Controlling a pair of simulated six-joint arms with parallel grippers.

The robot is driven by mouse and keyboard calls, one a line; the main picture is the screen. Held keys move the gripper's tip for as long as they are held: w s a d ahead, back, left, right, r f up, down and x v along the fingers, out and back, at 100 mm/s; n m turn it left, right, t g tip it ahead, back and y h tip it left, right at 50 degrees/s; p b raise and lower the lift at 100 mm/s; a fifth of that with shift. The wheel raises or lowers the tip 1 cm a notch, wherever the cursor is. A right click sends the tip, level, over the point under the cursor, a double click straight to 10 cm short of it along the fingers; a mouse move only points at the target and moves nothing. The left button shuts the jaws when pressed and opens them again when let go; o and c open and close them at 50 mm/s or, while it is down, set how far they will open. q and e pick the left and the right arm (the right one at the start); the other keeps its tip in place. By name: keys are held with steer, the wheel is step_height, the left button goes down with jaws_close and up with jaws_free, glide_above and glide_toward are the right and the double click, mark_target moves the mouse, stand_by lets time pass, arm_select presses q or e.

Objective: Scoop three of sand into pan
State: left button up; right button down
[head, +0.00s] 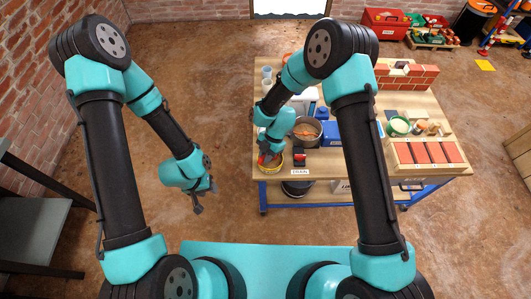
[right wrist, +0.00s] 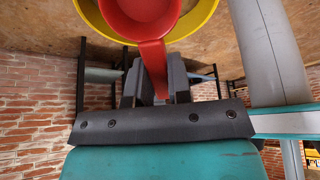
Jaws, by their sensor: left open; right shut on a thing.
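My right gripper (head: 267,152) is over the near left corner of the workbench, beside a yellow tub (head: 262,167). In the right wrist view, my right gripper (right wrist: 157,92) is shut on the handle of a red scoop (right wrist: 154,62). The scoop's round red cup shows against the yellow tub (right wrist: 88,14); I cannot tell whether it touches the tub or holds sand. A metal pan (head: 307,130) with something brownish in it stands on the bench just right of my right arm. My left gripper (head: 202,197) is open and empty, over the floor left of the bench.
A small black and red device (head: 299,159) stands right of the tub. A blue box (head: 331,134) is beside the pan. White cups (head: 267,76) stand at the back left. A brick wall piece (head: 408,75) and a tray of red bricks (head: 428,153) occupy the bench's right side.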

steer(key=shift+f, duration=0.9)
steer(key=shift+r, duration=0.1)
steer(key=shift+r, duration=2.9)
